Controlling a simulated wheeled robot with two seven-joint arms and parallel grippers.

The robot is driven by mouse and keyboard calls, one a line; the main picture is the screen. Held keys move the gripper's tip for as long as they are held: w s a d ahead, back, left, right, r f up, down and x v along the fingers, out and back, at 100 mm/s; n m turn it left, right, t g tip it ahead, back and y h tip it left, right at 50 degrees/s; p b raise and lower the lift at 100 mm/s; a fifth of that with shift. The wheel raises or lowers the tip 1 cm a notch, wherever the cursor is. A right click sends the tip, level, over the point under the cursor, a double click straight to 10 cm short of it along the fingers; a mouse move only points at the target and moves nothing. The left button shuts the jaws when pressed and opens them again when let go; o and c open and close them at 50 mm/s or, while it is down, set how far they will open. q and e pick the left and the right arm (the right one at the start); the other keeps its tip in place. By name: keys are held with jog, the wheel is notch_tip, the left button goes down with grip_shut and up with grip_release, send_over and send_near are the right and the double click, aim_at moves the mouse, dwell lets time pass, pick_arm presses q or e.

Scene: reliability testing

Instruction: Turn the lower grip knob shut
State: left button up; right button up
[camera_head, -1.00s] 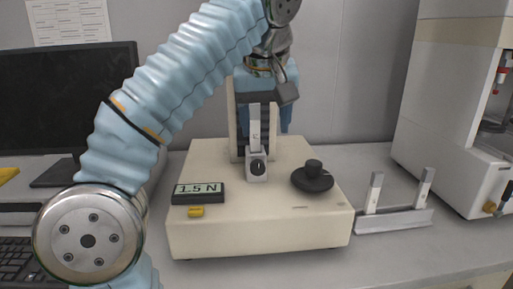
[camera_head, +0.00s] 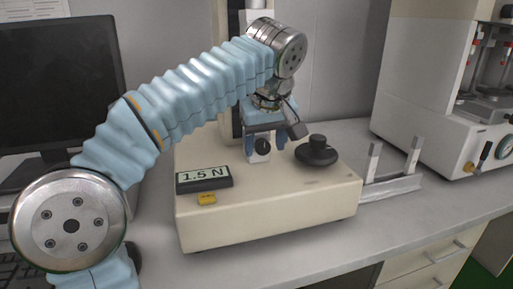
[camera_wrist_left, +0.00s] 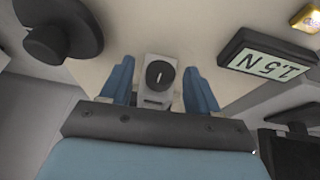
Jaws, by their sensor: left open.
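The lower grip is a small grey block on the cream tester base (camera_head: 270,215), with a round black knob (camera_head: 262,147) on its front. In the left wrist view the knob (camera_wrist_left: 160,75) shows a pale slot line running roughly along the grip. My left gripper (camera_head: 263,150) points down over the grip from above. In the left wrist view its two blue fingers (camera_wrist_left: 160,88) are open, one on each side of the grip block, with gaps showing between them and the block. The upper part of the grip is hidden behind my gripper. My right gripper is not seen.
A display reading 1.5 N (camera_head: 204,178) and a yellow button (camera_head: 207,198) are on the base's left. A black dial (camera_head: 316,151) stands close right of the grip. A rack with upright pale strips (camera_head: 393,187) is further right. A monitor (camera_head: 60,95) stands at left.

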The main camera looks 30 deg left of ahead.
pick_arm(q)
jog(key=shift+a+f, duration=0.1)
jog(key=shift+f, duration=0.1)
jog(key=shift+c, duration=0.4)
jog(key=c, duration=1)
jog(key=shift+o, duration=0.2)
jog(key=shift+w+r+g+y+p, duration=0.1)
jog(key=shift+r+g+y+p, duration=0.25)
jog(key=shift+p, duration=0.6)
jog(key=shift+f+g+p, duration=0.15)
jog(key=shift+g+p, duration=0.15)
jog(key=shift+g, duration=0.05)
jog(key=shift+w+d+f+m+g+y, duration=0.2)
jog(key=shift+m+g+y, duration=0.15)
jog(key=shift+y, duration=0.3)
jog(key=shift+w+d+m+g+y, duration=0.15)
jog(key=shift+m+g+y, duration=0.2)
jog(key=shift+g+y, duration=0.85)
